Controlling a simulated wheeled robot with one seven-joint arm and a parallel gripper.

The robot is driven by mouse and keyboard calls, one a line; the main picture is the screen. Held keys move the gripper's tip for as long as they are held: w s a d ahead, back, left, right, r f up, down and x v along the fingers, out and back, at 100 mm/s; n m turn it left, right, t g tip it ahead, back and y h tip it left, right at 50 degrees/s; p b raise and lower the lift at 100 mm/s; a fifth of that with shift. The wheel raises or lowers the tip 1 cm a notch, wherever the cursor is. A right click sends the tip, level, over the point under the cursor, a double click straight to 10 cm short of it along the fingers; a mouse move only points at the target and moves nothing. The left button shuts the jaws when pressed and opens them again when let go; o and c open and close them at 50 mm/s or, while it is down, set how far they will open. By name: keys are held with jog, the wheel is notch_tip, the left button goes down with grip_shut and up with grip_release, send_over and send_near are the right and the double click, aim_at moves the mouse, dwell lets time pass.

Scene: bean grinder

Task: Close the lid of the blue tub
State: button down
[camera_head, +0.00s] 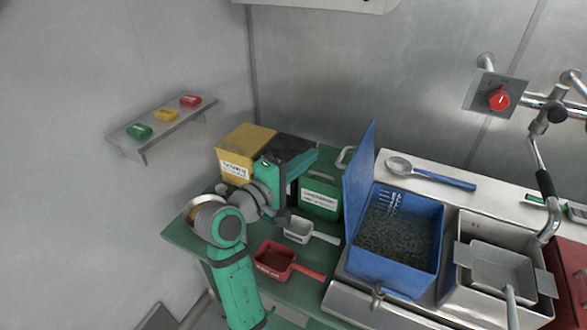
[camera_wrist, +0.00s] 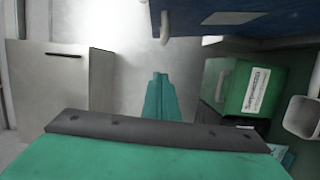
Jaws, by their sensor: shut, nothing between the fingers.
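The blue tub (camera_head: 395,282) stands on the worktop at the right, filled with dark grains. Its blue lid (camera_head: 360,180) is open and stands nearly upright along the tub's left side. My green gripper (camera_head: 312,158) is left of the lid, with a gap visible between them. In the wrist view its fingers (camera_wrist: 160,76) are together and empty. A blue surface (camera_wrist: 255,17) crosses the top of that view; I cannot tell whether it is the lid or the tub wall.
A green box (camera_head: 320,198), a yellow box (camera_head: 243,150), a white scoop (camera_head: 300,230) and a red scoop (camera_head: 273,260) crowd the green table left of the tub. A steel sink (camera_head: 460,285) and tap (camera_head: 545,185) are at right.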

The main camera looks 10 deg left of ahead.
aim_at(354, 178)
jog(key=shift+s+d, duration=0.15)
jog(key=shift+d, duration=2.1)
jog(key=shift+f, duration=0.1)
jog(key=shift+d, duration=0.15)
